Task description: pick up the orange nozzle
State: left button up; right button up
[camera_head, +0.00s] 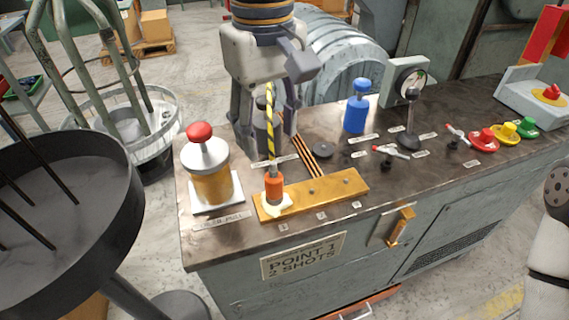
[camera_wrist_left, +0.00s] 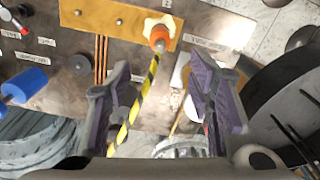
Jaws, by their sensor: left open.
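The orange nozzle (camera_head: 274,188) stands upright at the left end of a yellow bar (camera_head: 335,187), on a pale patch. A yellow-and-black striped rod or hose (camera_head: 270,120) rises from it. In the left wrist view the nozzle (camera_wrist_left: 158,35) is near the top, beyond the fingertips. My left gripper (camera_head: 265,138) points down behind and above the nozzle, open, not touching it. In the left wrist view the striped piece (camera_wrist_left: 147,85) runs through the gap between the fingers (camera_wrist_left: 160,78). My right gripper is out of view.
A red-knobbed plunger (camera_head: 208,165) stands left of the bar. A blue bottle (camera_head: 357,105), a black lever (camera_head: 410,120) and colored buttons (camera_head: 484,140) stand to the right. Thin copper rods (camera_head: 305,155) lie behind the bar. A dark round pan (camera_head: 70,190) is off the bench's left side.

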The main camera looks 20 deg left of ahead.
pick_arm(q)
send_over(274, 176)
jog(key=s, duration=0.1)
jog(key=f, duration=0.4)
jog(key=shift+a, duration=0.35)
jog(key=f, duration=0.4)
jog(key=w+f, duration=0.1)
jog(key=f, duration=0.2)
jog(key=shift+d+b, duration=0.35)
jog(key=shift+b, duration=0.05)
jog(key=shift+r, duration=0.1)
grip_shut()
